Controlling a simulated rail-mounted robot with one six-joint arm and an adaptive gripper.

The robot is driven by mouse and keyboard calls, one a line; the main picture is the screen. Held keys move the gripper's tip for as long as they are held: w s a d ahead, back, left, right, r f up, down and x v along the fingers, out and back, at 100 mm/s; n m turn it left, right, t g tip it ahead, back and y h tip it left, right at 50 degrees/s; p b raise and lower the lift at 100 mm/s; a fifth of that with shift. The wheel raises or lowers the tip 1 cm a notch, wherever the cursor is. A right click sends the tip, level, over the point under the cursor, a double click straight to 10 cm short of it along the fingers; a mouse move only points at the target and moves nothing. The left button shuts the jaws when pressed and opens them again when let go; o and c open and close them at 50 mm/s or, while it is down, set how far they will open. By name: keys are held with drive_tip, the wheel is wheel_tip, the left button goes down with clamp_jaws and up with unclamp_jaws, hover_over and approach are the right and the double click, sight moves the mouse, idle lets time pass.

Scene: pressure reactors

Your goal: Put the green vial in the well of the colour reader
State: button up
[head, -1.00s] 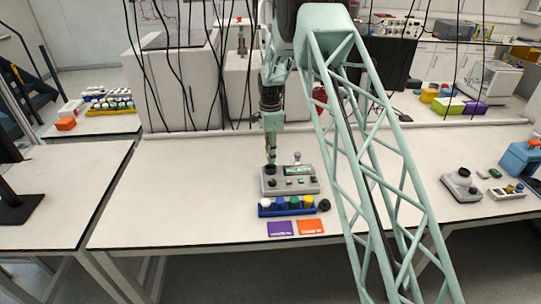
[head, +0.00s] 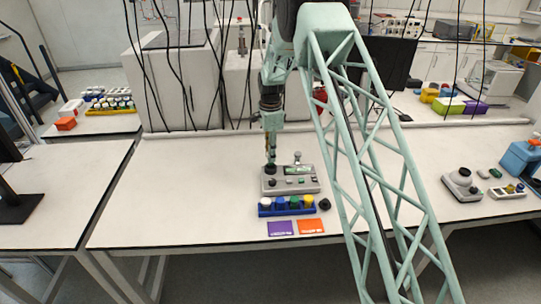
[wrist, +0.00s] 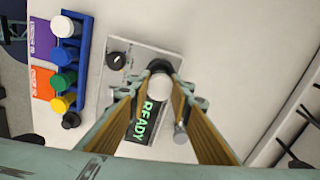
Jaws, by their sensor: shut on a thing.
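The green vial (head: 294,203) stands in the blue rack (head: 287,213), between the blue and yellow vials; its green top also shows in the wrist view (wrist: 62,80). The colour reader (head: 303,184) is a grey box behind the rack; its display (wrist: 146,117) reads READY. My gripper (head: 270,161) points down at the reader's back left. In the wrist view its fingers are shut on a pale round-topped thing (wrist: 161,85) at the dark ring of the well (wrist: 160,66). I cannot tell how deep it sits.
White (head: 266,204), blue (head: 281,203) and yellow (head: 309,202) vials share the rack. Purple (head: 280,228) and orange (head: 311,227) cards lie in front. A short post (head: 297,158) rises behind the reader's display. The bench to the left is clear.

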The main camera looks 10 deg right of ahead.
drive_tip(key=shift+f+b, duration=1.1)
drive_tip(key=shift+f, duration=0.85)
idle(0.9)
drive_tip(key=o, duration=0.9)
drive_tip(key=shift+o, duration=0.8)
drive_tip(key=o, duration=0.3)
drive_tip(key=shift+o, duration=0.2)
drive_tip(key=shift+r+p, duration=1)
drive_tip(key=shift+r, duration=2.5)
